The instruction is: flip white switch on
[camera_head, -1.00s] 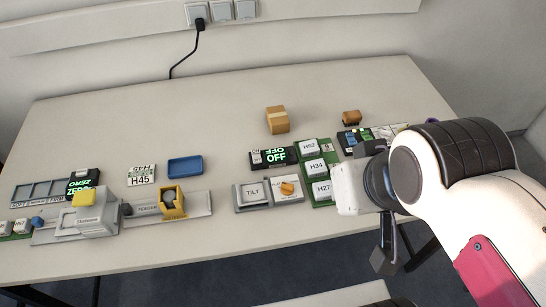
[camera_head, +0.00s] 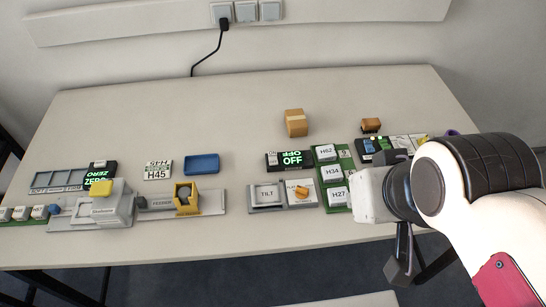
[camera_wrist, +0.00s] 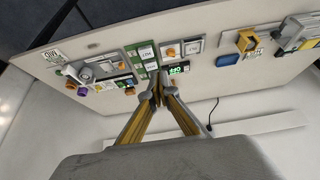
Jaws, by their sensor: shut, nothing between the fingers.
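A black display box reading "OFF" (camera_head: 290,159) lies at the table's middle right, with a small white piece (camera_head: 272,159) at its left end. I cannot tell for certain whether that piece is the white switch. The display also shows in the wrist view (camera_wrist: 178,69), its green text lit. My gripper (camera_wrist: 158,92) is shut and empty in the wrist view, its fingertips appearing beside the display and the green board.
A green board (camera_head: 333,172) with white labelled blocks stands right of the display. A tilt box (camera_head: 266,196) and an orange knob (camera_head: 301,192) lie in front. A cardboard box (camera_head: 296,123) stands behind. A blue tray (camera_head: 202,164) lies left, with bare table around it.

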